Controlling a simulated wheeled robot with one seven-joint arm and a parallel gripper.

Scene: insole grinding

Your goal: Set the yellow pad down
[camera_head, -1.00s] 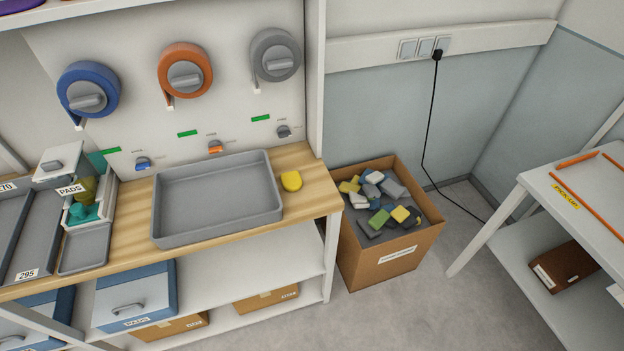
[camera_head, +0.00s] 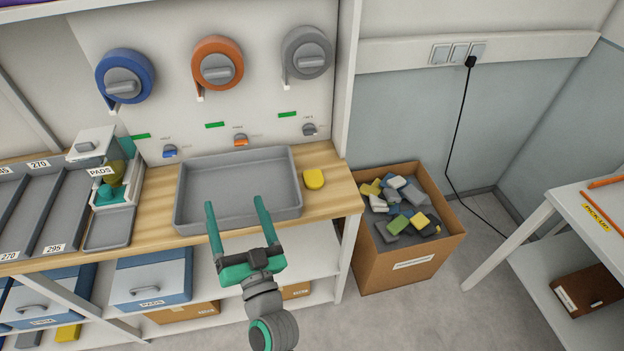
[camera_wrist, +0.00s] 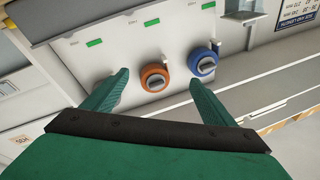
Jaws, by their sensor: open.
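A yellow pad (camera_head: 314,179) lies flat on the wooden bench top (camera_head: 335,201), just right of the grey tray (camera_head: 183,219). My gripper (camera_head: 234,204) is open and empty, with its two green fingers apart. In the head view it shows in front of the grey tray, to the left of the yellow pad and apart from it. In the wrist view the open fingers (camera_wrist: 155,80) have nothing between them, and the yellow pad is not in that view.
A cardboard box (camera_head: 395,265) full of mixed pads stands right of the bench. Blue, orange and grey tape reels (camera_head: 307,53) hang on the back panel. A pad dispenser (camera_head: 97,172) and narrow trays (camera_head: 62,220) are at left. A white table (camera_head: 560,205) stands at right.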

